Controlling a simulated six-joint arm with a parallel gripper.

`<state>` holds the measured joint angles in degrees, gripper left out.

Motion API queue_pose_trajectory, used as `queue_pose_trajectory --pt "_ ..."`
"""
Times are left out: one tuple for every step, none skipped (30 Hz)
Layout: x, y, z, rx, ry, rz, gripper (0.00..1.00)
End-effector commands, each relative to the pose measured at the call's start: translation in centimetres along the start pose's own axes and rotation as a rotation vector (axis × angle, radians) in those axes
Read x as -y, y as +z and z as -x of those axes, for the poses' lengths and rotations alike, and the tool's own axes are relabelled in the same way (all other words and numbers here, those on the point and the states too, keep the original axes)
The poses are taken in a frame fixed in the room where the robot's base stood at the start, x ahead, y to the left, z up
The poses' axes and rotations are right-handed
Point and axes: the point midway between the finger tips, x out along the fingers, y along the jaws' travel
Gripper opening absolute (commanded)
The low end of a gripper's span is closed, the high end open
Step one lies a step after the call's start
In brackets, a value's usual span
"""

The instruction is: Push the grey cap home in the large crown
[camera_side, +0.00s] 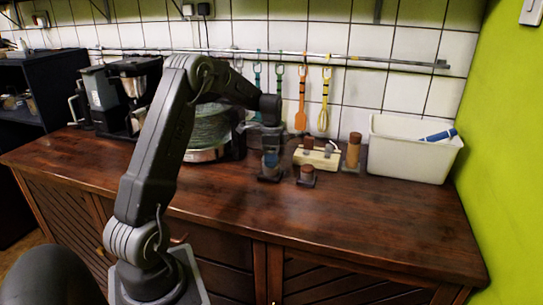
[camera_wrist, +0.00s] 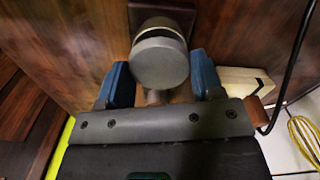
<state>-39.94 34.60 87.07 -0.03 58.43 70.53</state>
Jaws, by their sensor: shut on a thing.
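The grey cap (camera_wrist: 160,63) is a flat round disc between the blue fingertips of my gripper (camera_wrist: 160,82) in the wrist view. My gripper is shut on it. Beyond the cap, a round metallic part, seemingly the large crown (camera_wrist: 160,24), stands on a dark square plate. The cap overlaps it in this view, so I cannot tell whether they touch or how the cap sits. In the side view my gripper (camera_side: 270,168) points down, low over the counter. The cap and crown cannot be made out clearly there.
A short brown cylinder on a dark base (camera_side: 306,173) stands close to the right of my gripper. Behind it are a pale wooden block (camera_side: 318,158) and a taller brown cylinder (camera_side: 353,150). A white bin (camera_side: 405,155) stands farther right. The front of the brown counter (camera_side: 340,220) is clear.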

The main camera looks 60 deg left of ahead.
Motion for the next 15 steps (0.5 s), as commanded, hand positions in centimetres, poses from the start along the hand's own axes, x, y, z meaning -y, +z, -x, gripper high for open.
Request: queue_pose_trajectory --pt "0.01 0.00 0.02 0.000 -0.001 0.000 0.38" --pt "0.01 0.00 0.01 0.000 -0.001 0.000 0.38" --pt "0.01 -0.01 -0.01 0.000 0.000 0.000 0.38" --pt "0.01 -0.01 -0.04 0.000 0.000 0.000 0.38" --pt "0.01 -0.01 -0.08 0.000 0.000 0.000 0.38" --pt "0.01 0.00 -0.14 0.000 0.000 0.000 0.38" --pt "0.01 0.00 -0.19 0.000 0.000 0.000 0.38" --pt "0.01 0.00 -0.25 0.000 0.000 0.000 0.38" --pt "0.01 0.00 -0.33 0.000 0.000 0.000 0.38" --pt "0.01 0.00 -0.40 0.000 0.000 0.000 0.38" --pt "0.01 0.00 -0.46 0.000 0.000 0.000 0.38" --pt "0.01 0.00 -0.55 0.000 0.000 0.000 0.38" --pt "0.01 -0.01 -0.61 0.000 0.000 0.000 0.38" --pt "0.02 -0.01 -0.68 0.000 0.000 0.000 0.38" --pt "0.02 -0.01 -0.77 0.000 0.000 0.000 0.38"
